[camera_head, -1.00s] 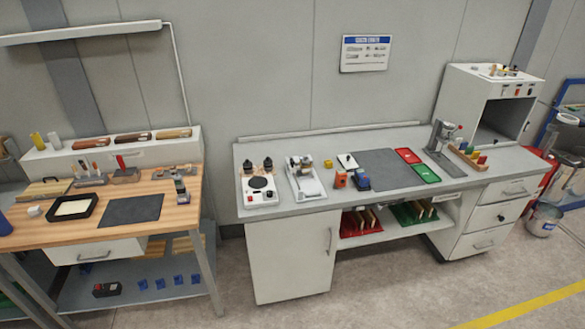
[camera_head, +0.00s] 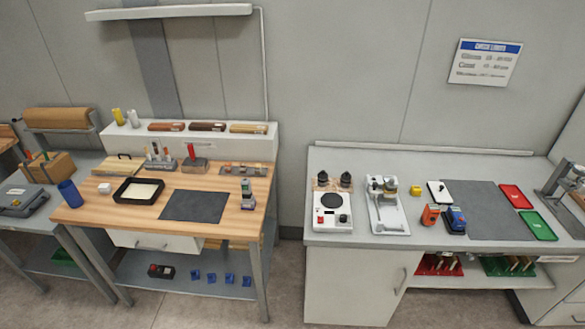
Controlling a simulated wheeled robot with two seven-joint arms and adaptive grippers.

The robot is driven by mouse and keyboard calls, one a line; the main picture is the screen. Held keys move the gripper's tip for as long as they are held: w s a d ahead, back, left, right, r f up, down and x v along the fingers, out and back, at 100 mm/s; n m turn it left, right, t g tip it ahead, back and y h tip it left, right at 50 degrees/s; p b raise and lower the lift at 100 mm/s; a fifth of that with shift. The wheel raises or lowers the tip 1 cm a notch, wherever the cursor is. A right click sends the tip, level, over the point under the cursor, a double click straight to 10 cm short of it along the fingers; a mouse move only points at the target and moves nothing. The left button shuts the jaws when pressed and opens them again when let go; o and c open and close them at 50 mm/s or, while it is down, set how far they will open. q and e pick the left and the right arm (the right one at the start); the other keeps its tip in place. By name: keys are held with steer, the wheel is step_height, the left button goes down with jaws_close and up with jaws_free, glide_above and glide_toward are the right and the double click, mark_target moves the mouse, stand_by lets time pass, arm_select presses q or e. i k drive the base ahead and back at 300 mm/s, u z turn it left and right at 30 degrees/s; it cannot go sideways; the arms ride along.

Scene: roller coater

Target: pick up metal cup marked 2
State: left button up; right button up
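I cannot make out a metal cup marked 2 in the head view. A grey metal holder (camera_head: 243,169) lies at the back right of the wooden workbench (camera_head: 105,214), with small parts too small to read. A blue cup-like cylinder (camera_head: 70,193) stands at that bench's left front edge. Neither of my grippers is in view.
The wooden bench also carries a black tray (camera_head: 138,191) and a dark mat (camera_head: 193,206). A grey bench (camera_head: 345,239) at right holds a white hotplate device (camera_head: 333,212) and coloured trays. A floor gap (camera_head: 290,265) separates the benches. Open floor shows in front.

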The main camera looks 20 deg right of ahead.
mark_target(345, 184)
steer(key=u, duration=0.1)
steer(key=i, duration=1.6)
steer(key=z, duration=0.9)
